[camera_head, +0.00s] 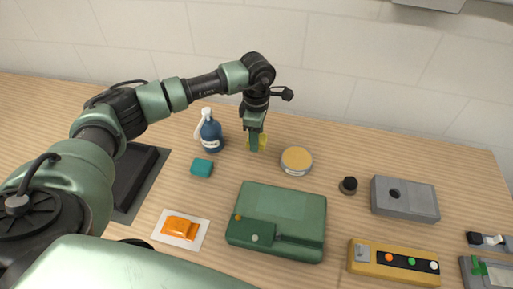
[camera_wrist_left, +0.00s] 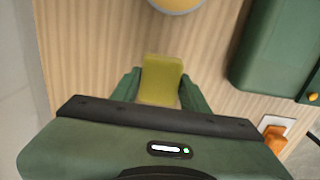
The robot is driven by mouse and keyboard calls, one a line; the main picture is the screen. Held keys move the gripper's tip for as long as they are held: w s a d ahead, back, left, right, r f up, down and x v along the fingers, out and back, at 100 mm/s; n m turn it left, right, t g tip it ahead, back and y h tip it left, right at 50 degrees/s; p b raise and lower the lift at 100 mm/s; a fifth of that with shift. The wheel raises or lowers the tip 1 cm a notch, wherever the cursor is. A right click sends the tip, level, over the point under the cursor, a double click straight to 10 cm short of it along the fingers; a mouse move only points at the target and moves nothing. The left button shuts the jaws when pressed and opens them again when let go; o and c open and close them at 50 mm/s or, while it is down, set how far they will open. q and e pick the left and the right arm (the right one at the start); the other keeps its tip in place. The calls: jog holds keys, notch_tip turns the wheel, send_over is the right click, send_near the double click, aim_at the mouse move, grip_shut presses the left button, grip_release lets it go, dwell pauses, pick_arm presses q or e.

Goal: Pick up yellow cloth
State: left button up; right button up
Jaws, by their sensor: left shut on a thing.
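The yellow cloth (camera_head: 262,141) is a small, folded-looking block at the back of the wooden table. My left gripper (camera_head: 255,146) reaches down from above and is shut on it. In the left wrist view the yellow cloth (camera_wrist_left: 161,78) sits between the two green fingers (camera_wrist_left: 160,94) and extends past their tips. I cannot tell whether it touches the table or is slightly above it. My right gripper is not in view.
A green case (camera_head: 280,207) lies in front. A grey block (camera_head: 404,198) and yellow button box (camera_head: 394,263) are at right.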

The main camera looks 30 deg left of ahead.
pick_arm(q)
notch_tip(320, 180, up, 14)
jog(key=b, duration=0.3)
jog(key=shift+r, duration=0.2)
jog(key=o, duration=0.7)
jog(key=c, duration=0.6)
